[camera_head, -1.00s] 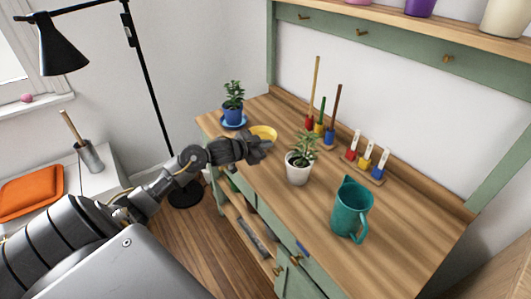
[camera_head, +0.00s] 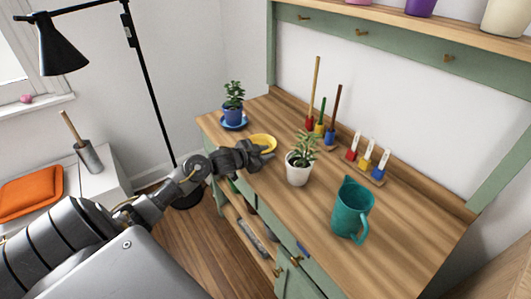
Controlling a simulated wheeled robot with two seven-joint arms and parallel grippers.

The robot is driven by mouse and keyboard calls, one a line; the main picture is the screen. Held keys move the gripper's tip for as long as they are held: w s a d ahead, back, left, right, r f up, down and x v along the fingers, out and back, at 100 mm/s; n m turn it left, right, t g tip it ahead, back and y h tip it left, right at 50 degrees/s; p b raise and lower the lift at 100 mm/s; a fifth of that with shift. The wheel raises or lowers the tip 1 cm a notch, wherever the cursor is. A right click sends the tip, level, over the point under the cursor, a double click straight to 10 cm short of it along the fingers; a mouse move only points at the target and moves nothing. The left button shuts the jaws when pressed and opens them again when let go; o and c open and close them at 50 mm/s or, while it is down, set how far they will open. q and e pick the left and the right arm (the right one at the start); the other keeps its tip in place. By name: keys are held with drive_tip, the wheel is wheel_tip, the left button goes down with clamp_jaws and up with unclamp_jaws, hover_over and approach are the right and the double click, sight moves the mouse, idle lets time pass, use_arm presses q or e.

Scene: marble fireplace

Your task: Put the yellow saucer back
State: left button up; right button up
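The yellow saucer (camera_head: 263,139) is at the left part of the wooden worktop, between the blue pot and the white pot. My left gripper (camera_head: 266,152) is at the saucer's near rim, its dark fingers closed on that edge and hiding it. Whether the saucer touches the worktop or hangs just above it, I cannot tell. The white pot (camera_head: 298,174) with a green plant stands to the right of the gripper, without a visible saucer. My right gripper is not in view.
A blue pot (camera_head: 233,113) with a plant stands on a blue saucer (camera_head: 234,124) at the left end. A teal jug (camera_head: 351,212) stands at the right front. Two sets of coloured tools (camera_head: 367,165) line the back. The worktop (camera_head: 285,214) is bare at the front.

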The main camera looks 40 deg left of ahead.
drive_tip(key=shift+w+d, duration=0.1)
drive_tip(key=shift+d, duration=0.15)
